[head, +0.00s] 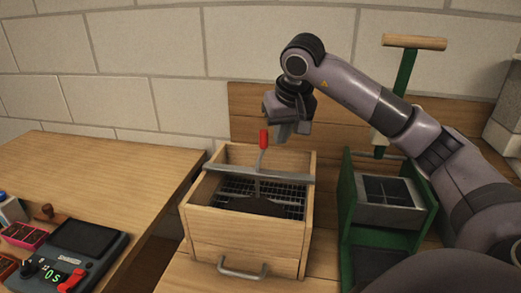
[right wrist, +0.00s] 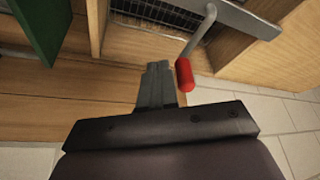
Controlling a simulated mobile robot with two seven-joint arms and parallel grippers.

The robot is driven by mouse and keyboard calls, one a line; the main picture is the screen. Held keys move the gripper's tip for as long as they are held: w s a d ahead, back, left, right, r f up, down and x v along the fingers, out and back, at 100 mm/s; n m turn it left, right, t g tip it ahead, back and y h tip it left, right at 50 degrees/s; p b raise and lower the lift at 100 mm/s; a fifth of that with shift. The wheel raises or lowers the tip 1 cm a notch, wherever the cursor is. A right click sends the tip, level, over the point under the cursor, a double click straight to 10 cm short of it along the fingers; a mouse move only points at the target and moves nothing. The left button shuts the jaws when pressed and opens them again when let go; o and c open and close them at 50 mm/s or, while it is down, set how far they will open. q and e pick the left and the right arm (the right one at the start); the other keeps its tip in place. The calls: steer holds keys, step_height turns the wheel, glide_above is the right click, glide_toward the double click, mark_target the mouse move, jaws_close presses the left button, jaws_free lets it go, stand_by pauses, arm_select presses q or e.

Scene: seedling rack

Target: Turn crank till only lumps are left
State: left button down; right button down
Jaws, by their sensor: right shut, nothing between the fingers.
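A wooden sieve box (head: 245,236) stands on the bench with a wire mesh (head: 290,191) inside. A dark heap (head: 250,206) lies on the mesh; I cannot tell whether it is loose soil or lumps. A grey bar (head: 220,169) crosses the box top and carries the crank, whose red handle (head: 263,138) points up. My right gripper (head: 284,134) is shut and empty, just right of the handle. In the right wrist view the fingertips (right wrist: 158,68) are beside the red handle (right wrist: 184,74), not around it. My left gripper is out of view.
A green press (head: 357,205) with a wooden T-handle (head: 414,42) stands right of the box, partly behind my right arm. On the left table (head: 110,165) are a dark device with a green display (head: 85,238) and small pink trays (head: 24,234). A metal pull (head: 243,270) sits on the box front.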

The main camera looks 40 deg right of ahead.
steer(key=shift+f, duration=0.15)
steer(key=shift+f+b, duration=0.85)
steer(key=shift+f, duration=0.75)
